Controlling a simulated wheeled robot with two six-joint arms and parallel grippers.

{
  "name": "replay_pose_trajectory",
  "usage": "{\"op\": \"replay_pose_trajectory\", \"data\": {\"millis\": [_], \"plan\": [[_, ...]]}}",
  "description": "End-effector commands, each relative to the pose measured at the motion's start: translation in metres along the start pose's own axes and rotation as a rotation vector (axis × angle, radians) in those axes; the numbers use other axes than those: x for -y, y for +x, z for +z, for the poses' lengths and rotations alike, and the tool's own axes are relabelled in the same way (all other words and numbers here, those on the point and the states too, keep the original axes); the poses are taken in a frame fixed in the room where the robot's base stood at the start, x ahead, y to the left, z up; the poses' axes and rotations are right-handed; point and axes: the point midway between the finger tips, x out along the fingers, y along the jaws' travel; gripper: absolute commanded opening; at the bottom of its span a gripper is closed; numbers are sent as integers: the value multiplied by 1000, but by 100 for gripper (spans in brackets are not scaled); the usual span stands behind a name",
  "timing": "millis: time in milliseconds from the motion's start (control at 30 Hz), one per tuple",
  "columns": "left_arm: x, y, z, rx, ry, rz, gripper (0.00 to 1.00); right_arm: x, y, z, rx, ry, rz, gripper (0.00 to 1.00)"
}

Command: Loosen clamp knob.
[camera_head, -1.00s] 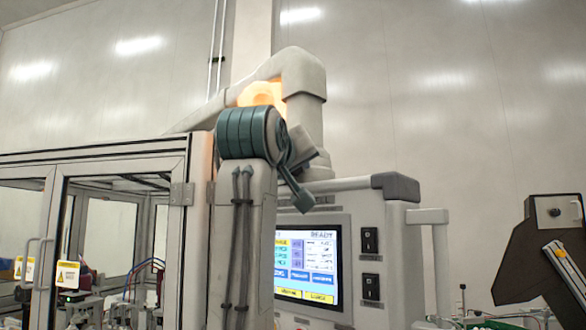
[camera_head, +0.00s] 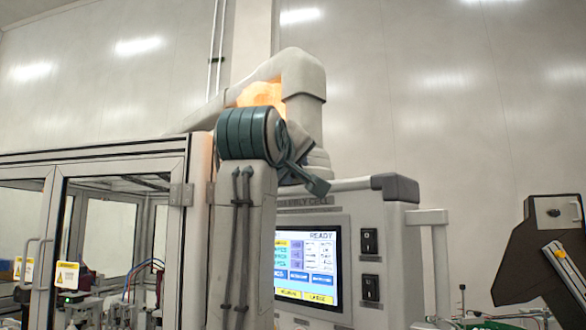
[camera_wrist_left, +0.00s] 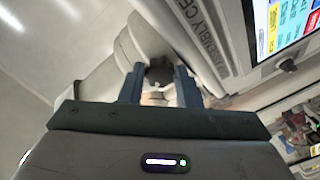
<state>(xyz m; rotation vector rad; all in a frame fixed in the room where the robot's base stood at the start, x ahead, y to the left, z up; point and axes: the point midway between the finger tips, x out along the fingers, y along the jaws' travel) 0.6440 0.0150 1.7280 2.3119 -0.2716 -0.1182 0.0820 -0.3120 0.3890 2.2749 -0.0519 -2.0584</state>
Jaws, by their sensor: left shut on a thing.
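The clamp knob (camera_wrist_left: 160,72) is a small dark knob at the joint of a pale support arm (camera_wrist_left: 125,55), beside the panel marked ASSEMBLY CELL. In the left wrist view the two dark teal fingers of my left gripper (camera_wrist_left: 160,82) are closed around it, one on each side. In the head view my left gripper (camera_head: 306,180) shows as a tilted teal bar just above the panel's top edge. Its fingertips and the knob are hidden there. The pale support arm (camera_head: 303,75) bends down behind it. My right gripper is in neither view.
The control panel screen (camera_head: 308,262) reads READY, with dark switches (camera_head: 370,241) to its right. A glass-doored enclosure (camera_head: 110,230) stands at left. A dark angled housing (camera_head: 530,265) stands at far right. The grey wall behind is clear.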

Motion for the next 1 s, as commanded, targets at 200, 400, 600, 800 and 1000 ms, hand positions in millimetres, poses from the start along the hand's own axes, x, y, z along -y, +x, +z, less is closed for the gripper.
{"op": "replay_pose_trajectory", "data": {"millis": [200, 400, 600, 800, 1000], "plan": [[0, 0, 0, -1, 1, 0, 52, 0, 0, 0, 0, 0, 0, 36], [0, 0, 0, -1, 1, 0, 52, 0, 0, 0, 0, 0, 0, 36], [2, -11, 1, -2, 1, 2, 52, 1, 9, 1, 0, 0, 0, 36], [3, -50, 2, -5, 1, 4, 52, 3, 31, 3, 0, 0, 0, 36], [2, -87, 2, -4, 1, 3, 52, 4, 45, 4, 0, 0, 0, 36]]}}
